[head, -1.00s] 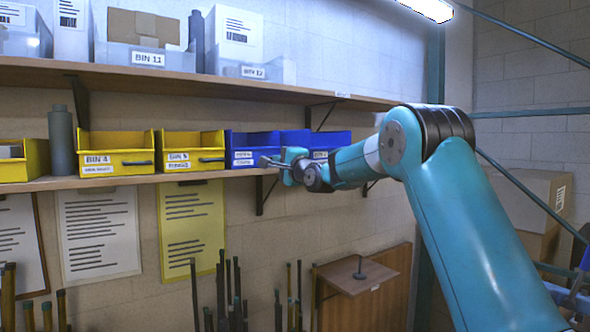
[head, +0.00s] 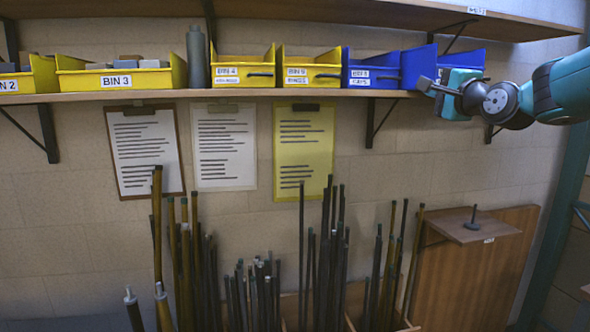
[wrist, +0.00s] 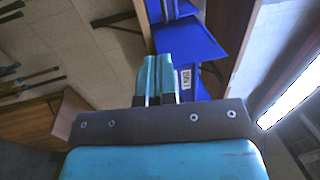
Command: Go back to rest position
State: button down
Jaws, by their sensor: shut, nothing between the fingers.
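My gripper (head: 428,84) shows at the right of the head view, at the height of the lower shelf, in front of the blue bins. Its fingers point left in that view. In the wrist view the two teal fingers (wrist: 158,78) lie together, shut with nothing between them. A blue bin (wrist: 190,45) is beyond the fingertips there.
The lower shelf (head: 225,93) holds yellow bins (head: 120,75) and blue bins (head: 372,72), with a grey bottle (head: 196,57) between yellow ones. Clipboards (head: 145,150) hang below. Many dark rods (head: 325,250) stand upright beneath. An upper shelf (head: 330,12) runs above. Bare wall lies below my gripper.

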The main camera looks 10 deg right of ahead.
jog(key=s+a+f+n+g+y, duration=0.2)
jog(key=s+a+f+n+g, duration=0.4)
jog(key=a, duration=0.4)
jog(key=s+a+f+n+g+y, duration=0.3)
jog(key=s+a+f+n, duration=0.2)
jog(key=a+f, duration=0.4)
jog(key=s+a+f+n+g, duration=0.2)
jog(key=s+f+n+g, duration=0.1)
jog(key=s, duration=0.5)
jog(key=s+a+f+n+g+h, duration=0.1)
jog(key=s+f+n+g, duration=0.3)
jog(key=s, duration=0.5)
jog(key=s+a+f+n+g+h, duration=0.1)
jog(key=s+a+f+n+g, duration=0.2)
jog(key=s, duration=0.5)
notch_tip(320, 180, down, 2)
jog(key=a+n, duration=0.1)
jog(key=n, duration=0.2)
jog(key=shift+s+g, duration=0.35)
jog(key=shift+g, duration=0.05)
jog(key=shift+f, duration=0.1)
